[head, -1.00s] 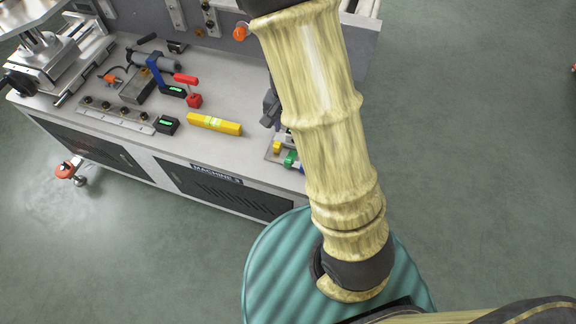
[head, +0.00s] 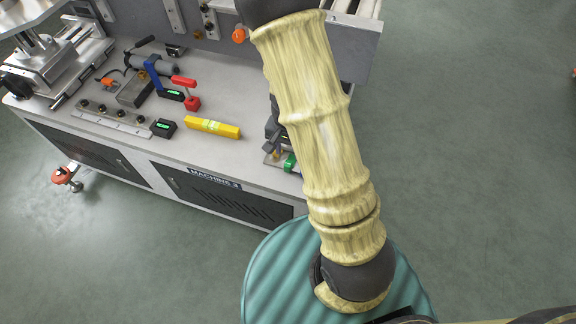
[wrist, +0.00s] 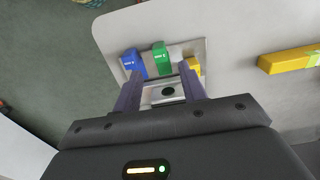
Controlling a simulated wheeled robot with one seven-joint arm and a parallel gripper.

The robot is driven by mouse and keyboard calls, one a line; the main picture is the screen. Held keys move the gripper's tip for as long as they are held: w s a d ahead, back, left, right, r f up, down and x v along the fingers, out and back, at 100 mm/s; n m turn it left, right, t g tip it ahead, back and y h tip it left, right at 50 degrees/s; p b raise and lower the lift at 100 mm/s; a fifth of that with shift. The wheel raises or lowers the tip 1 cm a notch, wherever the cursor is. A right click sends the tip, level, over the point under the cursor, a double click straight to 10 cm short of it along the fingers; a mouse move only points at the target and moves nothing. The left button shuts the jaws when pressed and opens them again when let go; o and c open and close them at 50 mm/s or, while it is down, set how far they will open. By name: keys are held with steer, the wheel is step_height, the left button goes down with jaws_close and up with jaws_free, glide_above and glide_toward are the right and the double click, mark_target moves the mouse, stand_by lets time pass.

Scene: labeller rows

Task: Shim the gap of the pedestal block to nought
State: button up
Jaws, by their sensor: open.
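In the wrist view, a blue shim (wrist: 133,63), a green shim (wrist: 160,56) and a yellow shim (wrist: 193,67) stand side by side on a grey plate (wrist: 203,48). My gripper (wrist: 160,92) is open just before them. A silver piece with a dark round hole (wrist: 168,91) shows between its fingers, and I see nothing held. In the head view the green shim (head: 290,163) shows beside my arm, which hides most of the plate.
A yellow bar with a light green middle (head: 212,127) lies on the bench, also in the wrist view (wrist: 288,60).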

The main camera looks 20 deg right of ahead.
mark_target(288, 163)
step_height(288, 163, down, 8)
steer(key=shift+r+b, duration=0.1)
steer(key=shift+b, duration=1.1)
steer(key=shift+c, duration=0.4)
jaws_close()
